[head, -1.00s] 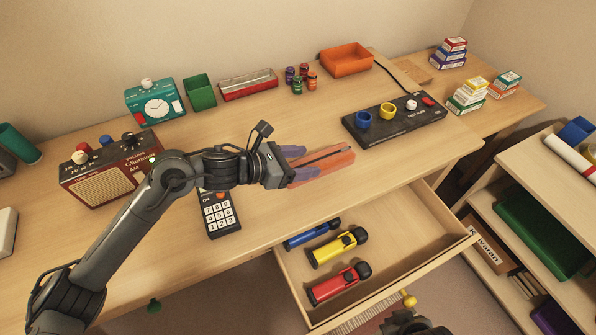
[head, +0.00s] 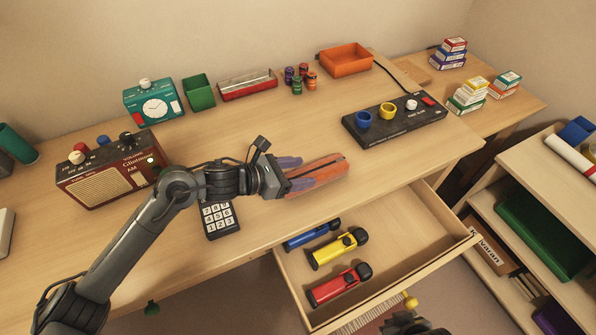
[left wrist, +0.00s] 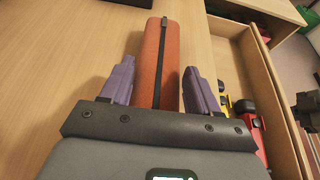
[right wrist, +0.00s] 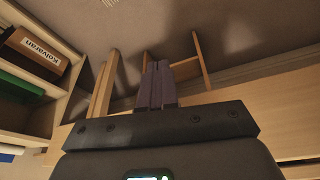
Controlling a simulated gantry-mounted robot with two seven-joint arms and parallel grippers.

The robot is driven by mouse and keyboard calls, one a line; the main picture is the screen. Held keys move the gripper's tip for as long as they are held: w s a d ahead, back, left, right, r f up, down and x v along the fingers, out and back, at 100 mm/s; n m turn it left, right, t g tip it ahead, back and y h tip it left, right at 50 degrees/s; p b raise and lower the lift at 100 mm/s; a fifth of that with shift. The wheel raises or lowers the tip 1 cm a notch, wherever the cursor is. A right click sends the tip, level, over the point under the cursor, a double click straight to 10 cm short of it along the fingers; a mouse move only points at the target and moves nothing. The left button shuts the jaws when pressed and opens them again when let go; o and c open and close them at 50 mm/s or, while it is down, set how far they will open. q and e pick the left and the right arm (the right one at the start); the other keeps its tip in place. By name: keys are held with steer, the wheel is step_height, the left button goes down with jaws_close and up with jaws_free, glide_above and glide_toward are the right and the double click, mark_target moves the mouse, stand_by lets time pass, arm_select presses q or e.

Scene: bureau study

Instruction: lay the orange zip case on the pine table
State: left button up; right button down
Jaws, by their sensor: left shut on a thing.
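The orange zip case (head: 325,172) is long and flat-sided, with a dark zip along it. My left gripper (head: 304,174) is shut on it, with a purple finger on each side. The case is over the front part of the pine table (head: 260,130), above the open drawer's back edge; whether it touches the wood I cannot tell. In the left wrist view the case (left wrist: 163,55) points away between the fingers. My right gripper (right wrist: 157,85) is shut and empty, low in front of the furniture; only part of that arm shows at the bottom of the head view.
The open drawer (head: 425,235) holds blue, yellow and red torch-like items. A keypad remote (head: 220,219) lies beneath my left arm, near a red radio (head: 112,175). A black panel with knobs (head: 394,122) stands to the right. The table's middle is clear.

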arm_select(q)
steer(key=o, duration=1.1)
steer(key=shift+o, duration=0.2)
steer(key=shift+r+p, duration=0.15)
steer(key=shift+p, duration=0.15)
steer(key=v, duration=1.2)
steer(key=shift+p, duration=0.4)
steer(key=shift+s, duration=0.1)
